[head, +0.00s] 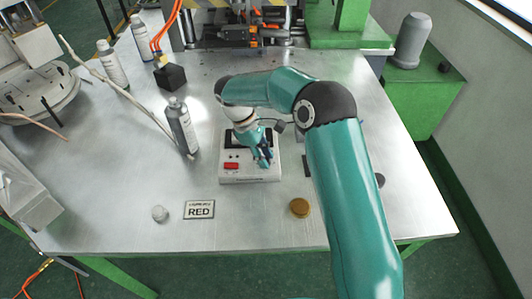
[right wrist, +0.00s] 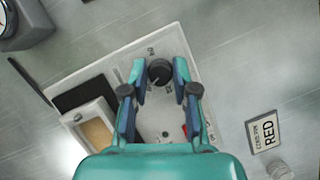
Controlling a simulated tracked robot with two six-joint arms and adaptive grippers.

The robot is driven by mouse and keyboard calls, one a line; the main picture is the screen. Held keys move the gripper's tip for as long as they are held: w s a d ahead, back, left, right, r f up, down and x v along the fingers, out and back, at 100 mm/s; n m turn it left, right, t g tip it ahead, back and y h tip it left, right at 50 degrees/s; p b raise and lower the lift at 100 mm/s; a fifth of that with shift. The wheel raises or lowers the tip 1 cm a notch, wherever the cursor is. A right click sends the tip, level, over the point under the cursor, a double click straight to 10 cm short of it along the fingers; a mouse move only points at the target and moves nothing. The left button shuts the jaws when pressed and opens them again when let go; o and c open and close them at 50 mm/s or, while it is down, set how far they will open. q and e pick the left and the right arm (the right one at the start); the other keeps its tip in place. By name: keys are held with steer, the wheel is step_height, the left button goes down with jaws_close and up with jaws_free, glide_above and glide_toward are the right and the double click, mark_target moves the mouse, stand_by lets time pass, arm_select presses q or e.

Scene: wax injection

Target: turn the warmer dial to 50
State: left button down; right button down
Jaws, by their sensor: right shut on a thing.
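The warmer (head: 235,178) is a white box with a dark opening and a red switch (head: 231,165), on the metal table. In the right wrist view the warmer (right wrist: 177,37) shows tilted, with its black round dial (right wrist: 160,72) between my fingertips. Small markings ring the dial, but they are too small to read surely. My right gripper (head: 265,160) reaches down onto the warmer's right part and hides the dial in the head view. In the right wrist view my right gripper (right wrist: 160,73) is shut on the dial. My left gripper is not in view.
A dark bottle (head: 183,130) stands left of the warmer. A RED sign (head: 199,210), a pale lump (head: 160,214) and an amber disc (head: 299,208) lie in front. A black block (head: 171,76) with orange cables stands behind. The table's front left is mostly clear.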

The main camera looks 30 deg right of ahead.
steer(key=m+y, duration=0.1)
steer(key=m, duration=0.1)
steer(key=m+y+p, duration=0.1)
steer(key=m, duration=0.2)
steer(key=shift+s+f+m+g, duration=0.1)
steer(key=shift+f+m+g, duration=0.05)
steer(key=shift+m+g, duration=0.2)
steer(key=shift+d+m+y, duration=0.1)
steer(key=shift+m+y, duration=0.9)
steer(key=shift+m, duration=1.25)
steer(key=c, duration=0.9)
jaws_free()
steer(key=shift+v, duration=3.8)
steer(key=shift+d+f, duration=0.1)
